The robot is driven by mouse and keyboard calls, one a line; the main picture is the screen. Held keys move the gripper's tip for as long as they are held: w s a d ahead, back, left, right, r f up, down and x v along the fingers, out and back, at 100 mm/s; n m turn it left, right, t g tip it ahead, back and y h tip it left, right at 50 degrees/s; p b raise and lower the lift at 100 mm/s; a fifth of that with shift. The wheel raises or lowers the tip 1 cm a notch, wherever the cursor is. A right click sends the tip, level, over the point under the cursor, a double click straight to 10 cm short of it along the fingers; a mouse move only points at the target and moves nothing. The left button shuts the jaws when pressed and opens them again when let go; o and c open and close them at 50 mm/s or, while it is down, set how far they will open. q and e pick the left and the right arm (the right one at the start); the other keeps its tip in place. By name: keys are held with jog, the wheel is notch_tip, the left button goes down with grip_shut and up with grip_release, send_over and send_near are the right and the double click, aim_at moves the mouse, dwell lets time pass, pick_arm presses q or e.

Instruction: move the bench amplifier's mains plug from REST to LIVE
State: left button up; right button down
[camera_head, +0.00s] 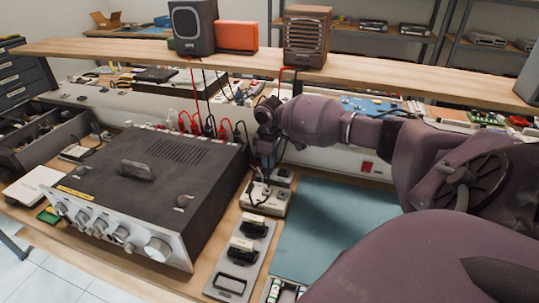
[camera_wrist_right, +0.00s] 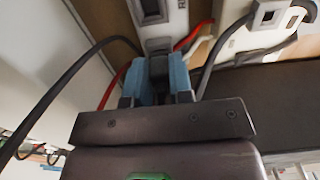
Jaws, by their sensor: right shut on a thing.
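The bench amplifier (camera_head: 150,185), a dark box with a silver knobbed front, stands on the bench at left. My right gripper (camera_head: 266,158) points down behind its right side, above a pale socket box (camera_head: 262,198). In the right wrist view my gripper's blue pads (camera_wrist_right: 164,80) are shut on a small dark plug (camera_wrist_right: 159,66), mostly hidden between them. A grey panel with a rectangular socket (camera_wrist_right: 150,10) lies just beyond the fingertips. I cannot tell whether the plug touches it. REST and LIVE labels are not readable. My left gripper is not in view.
A grey strip with black handled parts (camera_head: 240,252) lies in front of the socket box. A blue mat (camera_head: 325,225) is clear at right. Red and black leads rise behind the amplifier. A black cable (camera_wrist_right: 75,70) runs beside the gripper. A wooden shelf (camera_head: 270,62) crosses behind.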

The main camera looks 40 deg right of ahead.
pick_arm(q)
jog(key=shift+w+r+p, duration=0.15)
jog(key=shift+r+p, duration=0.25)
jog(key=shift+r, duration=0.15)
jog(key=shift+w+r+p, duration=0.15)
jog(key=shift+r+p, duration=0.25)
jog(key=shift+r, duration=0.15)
pick_arm(e)
jog(key=shift+f, duration=0.2)
dwell(3.5)
jog(key=c, duration=0.9)
grip_release()
jog(key=shift+c, duration=0.2)
notch_tip(320, 180, up, 4)
jog(key=shift+r+p, duration=0.15)
jog(key=shift+p, duration=0.2)
notch_tip(320, 180, up, 5)
jog(key=shift+r, duration=0.1)
pick_arm(q)
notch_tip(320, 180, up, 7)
jog(key=p, duration=0.6)
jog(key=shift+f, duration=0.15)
pick_arm(e)
notch_tip(320, 180, up, 6)
